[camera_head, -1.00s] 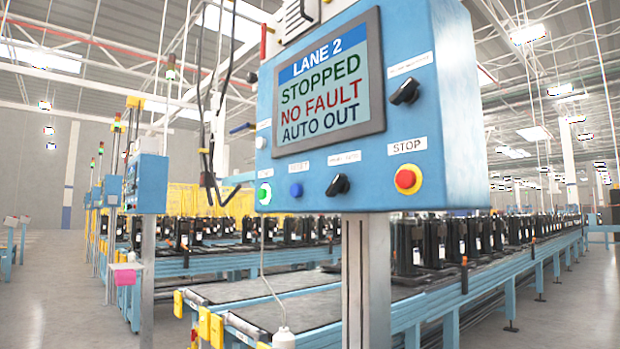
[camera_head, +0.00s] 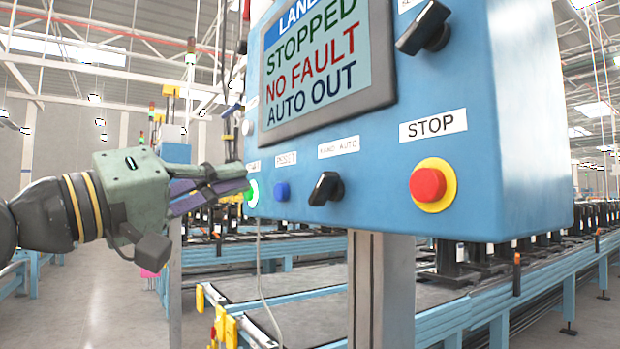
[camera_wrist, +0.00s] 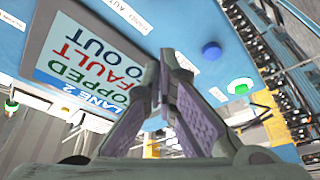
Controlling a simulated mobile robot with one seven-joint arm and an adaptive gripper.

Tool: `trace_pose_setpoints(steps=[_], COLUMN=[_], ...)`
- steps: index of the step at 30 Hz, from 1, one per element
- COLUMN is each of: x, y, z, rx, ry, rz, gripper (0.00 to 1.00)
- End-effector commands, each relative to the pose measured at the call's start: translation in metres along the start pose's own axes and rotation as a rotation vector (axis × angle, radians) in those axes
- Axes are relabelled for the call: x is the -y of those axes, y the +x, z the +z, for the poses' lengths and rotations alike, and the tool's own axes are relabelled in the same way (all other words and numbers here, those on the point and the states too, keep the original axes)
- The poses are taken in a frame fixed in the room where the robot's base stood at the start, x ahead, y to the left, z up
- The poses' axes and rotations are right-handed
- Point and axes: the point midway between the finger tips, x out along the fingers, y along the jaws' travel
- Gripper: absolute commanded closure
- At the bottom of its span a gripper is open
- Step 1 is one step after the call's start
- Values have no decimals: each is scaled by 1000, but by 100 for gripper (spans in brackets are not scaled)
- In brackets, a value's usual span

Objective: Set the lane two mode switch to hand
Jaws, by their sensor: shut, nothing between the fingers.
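The lane two panel (camera_head: 465,75) is a blue box. Its screen (camera_head: 318,72) reads STOPPED, NO FAULT, AUTO OUT. The mode switch (camera_head: 325,188), a black knob under a HAND AUTO label (camera_head: 338,147), sits low on the panel's face. Its handle leans slightly to the right at the top. My gripper (camera_head: 243,178) is shut and empty, left of the switch, with its tips near the green button (camera_head: 252,193); I cannot tell if they touch. In the wrist view the shut fingers (camera_wrist: 165,55) point at the panel face (camera_wrist: 150,22); the switch is not clearly visible there.
A blue button (camera_head: 282,191) lies between my gripper and the switch. A red STOP button (camera_head: 428,184) on a yellow ring is to the right. Another black knob (camera_head: 424,28) is above it. A post (camera_head: 378,285) stands below the panel, with conveyors behind.

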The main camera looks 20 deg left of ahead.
Motion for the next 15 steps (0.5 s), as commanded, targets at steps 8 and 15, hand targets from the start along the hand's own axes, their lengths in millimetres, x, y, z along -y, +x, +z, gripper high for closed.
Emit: trace_pose_setpoints(steps=[8,15], x=[2,1], y=[0,10], z=[-2,-2], rx=[-2,0], ry=[17,16], rz=[-13,-11], gripper=[100,100])
